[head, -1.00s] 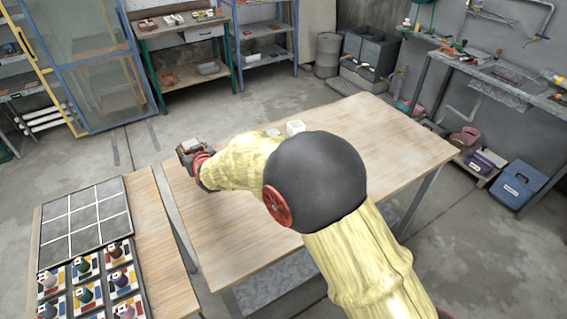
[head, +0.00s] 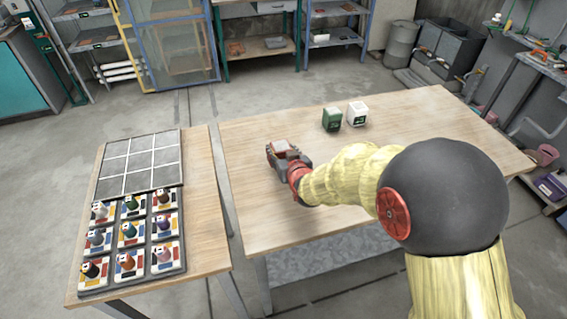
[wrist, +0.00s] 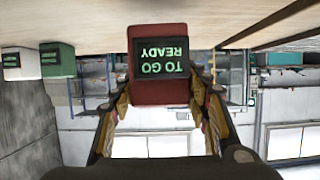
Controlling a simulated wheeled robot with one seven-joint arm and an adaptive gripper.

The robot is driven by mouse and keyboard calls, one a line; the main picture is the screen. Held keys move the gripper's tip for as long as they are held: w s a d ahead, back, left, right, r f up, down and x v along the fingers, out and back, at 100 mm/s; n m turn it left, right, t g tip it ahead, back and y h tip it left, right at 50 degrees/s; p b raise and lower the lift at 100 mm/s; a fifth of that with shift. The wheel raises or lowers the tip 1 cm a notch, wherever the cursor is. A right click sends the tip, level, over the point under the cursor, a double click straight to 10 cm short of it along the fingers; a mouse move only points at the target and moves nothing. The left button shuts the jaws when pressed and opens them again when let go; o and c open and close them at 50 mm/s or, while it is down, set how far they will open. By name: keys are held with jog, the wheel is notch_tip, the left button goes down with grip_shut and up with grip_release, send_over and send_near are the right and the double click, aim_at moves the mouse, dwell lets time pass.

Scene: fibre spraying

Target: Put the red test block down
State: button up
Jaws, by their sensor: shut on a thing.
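The red test block (wrist: 160,92) sits between the fingers of my gripper (wrist: 162,84) in the wrist view, its dark label reading "READY TO GO" upside down. My gripper is shut on it. In the head view my gripper (head: 288,157) is over the left part of the large wooden table (head: 270,220), with the block (head: 281,146) partly hidden by the fingers. I cannot tell whether the block touches the table top.
A green block (head: 332,119) and a white block (head: 357,114) stand at the table's back. A smaller table (head: 200,205) at left holds a grey gridded panel (head: 140,163) and a tray of several coloured cones (head: 130,235). The large table's front left is clear.

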jog(key=f, duration=0.2)
jog(key=f+b, duration=0.1)
jog(key=shift+s+d+f, duration=0.1)
jog(key=shift+s+d, duration=0.15)
jog(key=shift+d, duration=0.05)
jog(key=shift+f, duration=0.25)
jog(key=shift+f, duration=0.15)
jog(key=o, duration=1.7)
jog(key=shift+c, duration=0.2)
